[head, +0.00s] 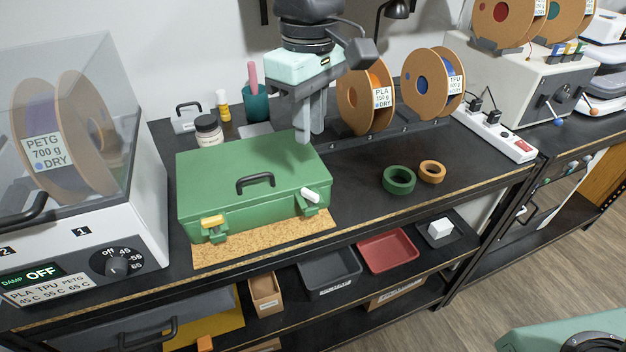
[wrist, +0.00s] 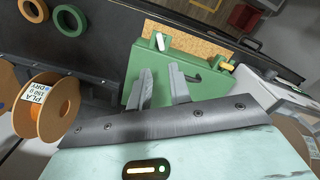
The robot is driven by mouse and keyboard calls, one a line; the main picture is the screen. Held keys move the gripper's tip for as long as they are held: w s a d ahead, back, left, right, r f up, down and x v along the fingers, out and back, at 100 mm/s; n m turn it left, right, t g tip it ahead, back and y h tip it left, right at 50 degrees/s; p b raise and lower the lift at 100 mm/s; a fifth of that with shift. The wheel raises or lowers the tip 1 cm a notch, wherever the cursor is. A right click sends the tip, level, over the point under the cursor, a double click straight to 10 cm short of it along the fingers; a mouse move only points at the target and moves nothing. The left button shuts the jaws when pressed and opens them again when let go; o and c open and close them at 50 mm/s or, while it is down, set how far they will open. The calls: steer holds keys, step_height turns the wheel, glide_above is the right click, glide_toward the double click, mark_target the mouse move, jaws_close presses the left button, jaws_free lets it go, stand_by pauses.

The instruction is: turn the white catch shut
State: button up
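A green case (head: 225,170) with a closed lid and a dark handle stands on the bench on a cork mat (head: 262,244). The white catch (head: 311,195) is at the right end of the case's front edge and sticks out at a slant to the lower right. It also shows in the wrist view (wrist: 160,41), beyond my fingertips. A yellow catch (head: 212,222) is at the front's left end. My gripper (head: 309,134) hangs above the back right part of the case, apart from the catch. In the wrist view its two fingers (wrist: 162,72) are apart with nothing between them.
Green (head: 399,180) and orange (head: 432,171) rings lie to the right of the case. Spools (head: 368,100) stand behind on a rail. A dryer box (head: 85,240) is close on the left. The bench between case and rings is clear.

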mark_target(310, 192)
step_height(310, 192, down, 13)
steer(key=shift+r+p, duration=0.15)
steer(key=shift+p, duration=0.4)
jaws_close()
